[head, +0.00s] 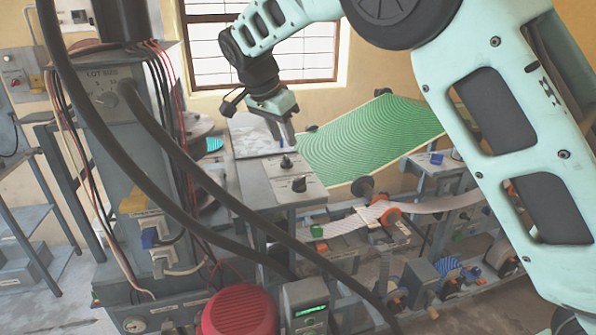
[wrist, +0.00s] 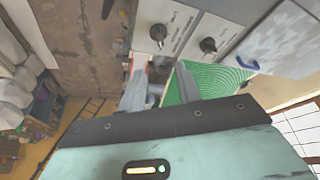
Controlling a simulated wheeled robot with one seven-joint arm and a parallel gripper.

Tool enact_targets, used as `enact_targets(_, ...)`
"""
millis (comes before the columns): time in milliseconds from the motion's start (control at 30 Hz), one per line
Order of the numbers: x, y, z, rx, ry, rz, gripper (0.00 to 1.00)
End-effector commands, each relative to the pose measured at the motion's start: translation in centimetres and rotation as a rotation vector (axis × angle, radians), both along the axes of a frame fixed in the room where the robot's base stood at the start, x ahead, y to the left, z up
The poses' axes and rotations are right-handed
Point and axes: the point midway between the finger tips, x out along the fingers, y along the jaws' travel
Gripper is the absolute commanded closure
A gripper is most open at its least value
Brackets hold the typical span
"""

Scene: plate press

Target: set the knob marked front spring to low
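One is the farther knob (head: 286,163), the other the nearer knob (head: 299,184). In the wrist view they are a left knob (wrist: 158,32) and a right knob (wrist: 208,45), each with a printed scale. The lettering is too small to read, so I cannot tell which is marked front spring or where either is set. My gripper (head: 287,143) points down just above the farther knob in the head view. In the wrist view my gripper (wrist: 158,78) has its fingers apart with nothing between them.
A control cabinet (head: 92,130) with a lot size knob (head: 105,97) stands left. Thick dark cables cross in front of it. A green ridged sheet (head: 375,140) lies behind the panel, and a paper web (head: 430,206) runs over rollers at right. A red motor (head: 240,312) is below.

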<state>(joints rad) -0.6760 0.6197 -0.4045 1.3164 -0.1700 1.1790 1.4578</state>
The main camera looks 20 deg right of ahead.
Motion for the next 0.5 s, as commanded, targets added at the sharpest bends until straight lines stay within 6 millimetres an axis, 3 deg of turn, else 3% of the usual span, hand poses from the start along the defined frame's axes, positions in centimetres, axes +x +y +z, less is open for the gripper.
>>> enact_targets(500, 2.0, -3.6, -9.7, -0.002, 0.005, 0.000, 0.66)
